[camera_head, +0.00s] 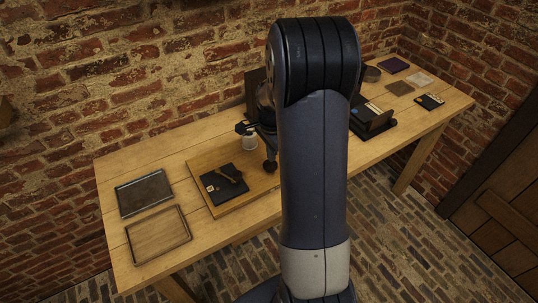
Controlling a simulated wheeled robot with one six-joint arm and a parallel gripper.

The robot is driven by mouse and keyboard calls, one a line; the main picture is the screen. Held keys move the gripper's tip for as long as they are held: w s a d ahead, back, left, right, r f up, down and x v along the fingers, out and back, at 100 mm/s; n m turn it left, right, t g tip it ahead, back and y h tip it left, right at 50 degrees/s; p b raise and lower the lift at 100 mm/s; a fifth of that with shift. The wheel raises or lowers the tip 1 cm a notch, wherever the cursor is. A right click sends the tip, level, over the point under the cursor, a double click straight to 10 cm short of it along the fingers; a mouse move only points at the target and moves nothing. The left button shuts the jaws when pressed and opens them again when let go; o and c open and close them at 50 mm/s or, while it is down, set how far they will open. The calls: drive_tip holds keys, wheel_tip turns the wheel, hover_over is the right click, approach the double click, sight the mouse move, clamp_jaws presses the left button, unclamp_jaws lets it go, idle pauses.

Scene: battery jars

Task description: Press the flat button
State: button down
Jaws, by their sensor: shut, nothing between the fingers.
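A dark square plate (223,184) lies on a wooden board (205,161) on the table. It bears a dark lever-like part and a small pale square (211,188). I cannot tell for sure which part is the flat button. My gripper (270,166) shows only in part as a dark shape at the left edge of my upper arm, right of the plate. It looks shut and empty, above or near the board; the height is unclear. My arm hides the middle of the table.
Two shallow trays, dark (144,194) and wooden (159,236), lie at left. A dark stand (373,121) is right of my arm. Flat pads and a small dark board (430,102) lie at far right.

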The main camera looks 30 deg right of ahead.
wheel_tip(320, 180, up, 10)
drive_tip(key=shift+b, duration=0.4)
drive_tip(key=shift+w+f, duration=0.1)
idle(0.5)
drive_tip(key=b, duration=0.1)
hover_over(271, 165)
wheel_tip(271, 165, down, 9)
drive_tip(key=shift+w+a+r, duration=0.1)
drive_tip(key=shift+a+r, duration=0.05)
drive_tip(key=shift+r, duration=0.05)
drive_tip(key=shift+f+b, duration=0.35)
drive_tip(key=shift+b, duration=0.2)
wheel_tip(271, 165, up, 9)
drive_tip(key=shift+d, duration=0.2)
